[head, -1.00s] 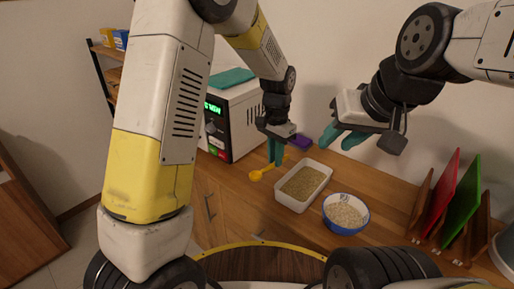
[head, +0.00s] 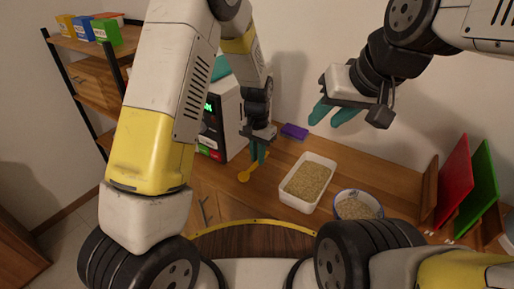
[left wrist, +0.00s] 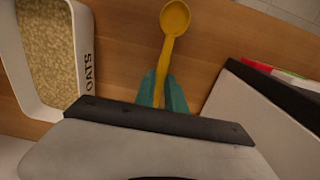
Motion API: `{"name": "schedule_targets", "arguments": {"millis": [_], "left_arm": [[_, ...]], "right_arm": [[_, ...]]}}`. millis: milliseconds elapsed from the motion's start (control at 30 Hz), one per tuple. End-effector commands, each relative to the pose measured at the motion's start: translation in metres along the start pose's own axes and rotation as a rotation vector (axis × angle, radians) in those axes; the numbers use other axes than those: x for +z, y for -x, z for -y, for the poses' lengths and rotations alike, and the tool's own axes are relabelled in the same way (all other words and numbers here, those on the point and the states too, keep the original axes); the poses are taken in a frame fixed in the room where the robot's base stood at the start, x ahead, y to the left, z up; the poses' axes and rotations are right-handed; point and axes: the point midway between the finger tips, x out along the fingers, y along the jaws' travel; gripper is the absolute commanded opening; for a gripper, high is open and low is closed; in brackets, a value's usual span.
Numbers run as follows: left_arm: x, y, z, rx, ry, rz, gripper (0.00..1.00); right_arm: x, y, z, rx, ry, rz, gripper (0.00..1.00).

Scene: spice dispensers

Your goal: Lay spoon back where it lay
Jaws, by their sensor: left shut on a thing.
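The yellow spoon (head: 245,176) is at the wooden counter, left of the white oats container (head: 283,195). My left gripper (head: 257,154) points down and is shut on its handle. In the left wrist view the spoon's bowl (left wrist: 174,18) sticks out beyond the teal fingers (left wrist: 162,92), and the fingers hide part of the handle. I cannot tell whether the spoon touches the counter or is just above it. My right gripper (head: 333,114) is raised above the counter's back, its teal fingers apart and empty.
A white appliance (head: 232,118) with a green display stands left of the spoon. A purple block (head: 294,131) lies at the back. A blue-white bowl (head: 340,208) stands right of the container, and red (head: 455,183) and green boards stand at the far right.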

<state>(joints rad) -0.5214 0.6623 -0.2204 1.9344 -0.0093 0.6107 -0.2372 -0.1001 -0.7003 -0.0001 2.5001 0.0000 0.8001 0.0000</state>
Motion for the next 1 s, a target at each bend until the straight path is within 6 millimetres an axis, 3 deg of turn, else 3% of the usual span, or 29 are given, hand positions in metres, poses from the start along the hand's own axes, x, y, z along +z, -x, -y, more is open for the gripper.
{"name": "schedule_targets", "arguments": {"millis": [200, 533, 567, 667, 1000], "left_arm": [[0.001, -0.029, 0.0, 0.0, -0.001, 0.003, 0.0], [0.001, -0.032, 0.001, 0.0, -0.001, 0.001, 0.0], [0.0, -0.033, 0.001, 0.0, -0.001, 0.001, 0.17], [0.0, -0.032, 0.001, -0.001, -0.001, 0.0, 0.37], [0.0, -0.031, 0.0, 0.0, -0.001, 0.0, 0.37]], "right_arm": [[0.0, 0.0, 0.0, 0.0, 0.0, 0.0, 0.34], [0.0, 0.0, 0.0, 0.0, 0.0, 0.0, 0.34], [0.0, 0.0, 0.0, 0.0, 0.0, 0.0, 0.34], [0.0, 0.0, 0.0, 0.0, 0.0, 0.0, 0.34], [0.0, 0.0, 0.0, 0.0, 0.0, 0.0, 0.34]]}}
